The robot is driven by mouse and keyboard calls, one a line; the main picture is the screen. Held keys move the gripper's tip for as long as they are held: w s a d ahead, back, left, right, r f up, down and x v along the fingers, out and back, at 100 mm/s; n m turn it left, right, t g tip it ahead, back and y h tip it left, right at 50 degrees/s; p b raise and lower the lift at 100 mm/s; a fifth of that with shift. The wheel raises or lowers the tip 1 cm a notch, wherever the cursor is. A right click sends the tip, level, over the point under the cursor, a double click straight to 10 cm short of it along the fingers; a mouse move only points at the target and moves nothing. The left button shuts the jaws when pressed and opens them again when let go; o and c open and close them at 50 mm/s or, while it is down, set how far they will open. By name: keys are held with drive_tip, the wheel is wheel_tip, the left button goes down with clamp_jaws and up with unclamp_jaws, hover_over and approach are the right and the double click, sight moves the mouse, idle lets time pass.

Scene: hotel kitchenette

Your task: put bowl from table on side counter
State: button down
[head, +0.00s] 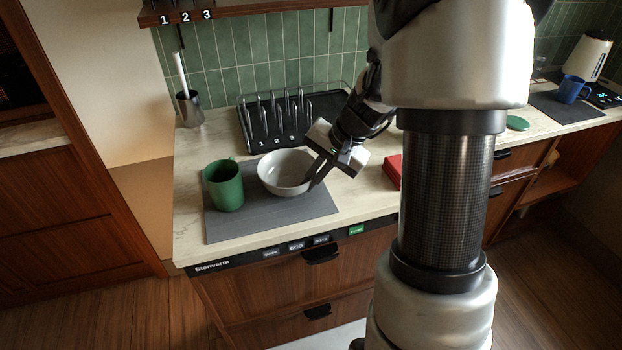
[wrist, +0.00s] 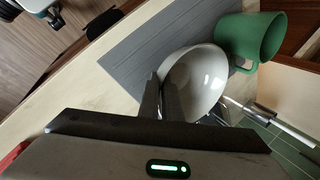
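The light grey bowl (head: 284,174) is on the dark grey mat (head: 265,228) on the near counter, just right of the green mug. My gripper (head: 317,172) reaches down to the bowl's right rim. In the wrist view the bowl (wrist: 200,78) is in front of my gripper (wrist: 163,85), whose two fingers are close together with the rim between them, one inside and one outside. It looks shut on the rim. The bowl looks upright; whether its base touches the mat is hard to see. A farther counter (head: 540,122) runs off to the right.
The green mug (head: 224,185) stands close to the bowl's left. A black rack (head: 275,135) is behind it, with a utensil cup (head: 189,108) at back left. A red box (head: 393,170) lies right of my gripper. The right counter holds a blue mug (head: 573,88) and a kettle (head: 588,57).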

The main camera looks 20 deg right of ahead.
drive_tip(key=shift+f, duration=0.25)
drive_tip(key=c, duration=1.9)
unclamp_jaws()
drive_tip(key=shift+r, duration=0.1)
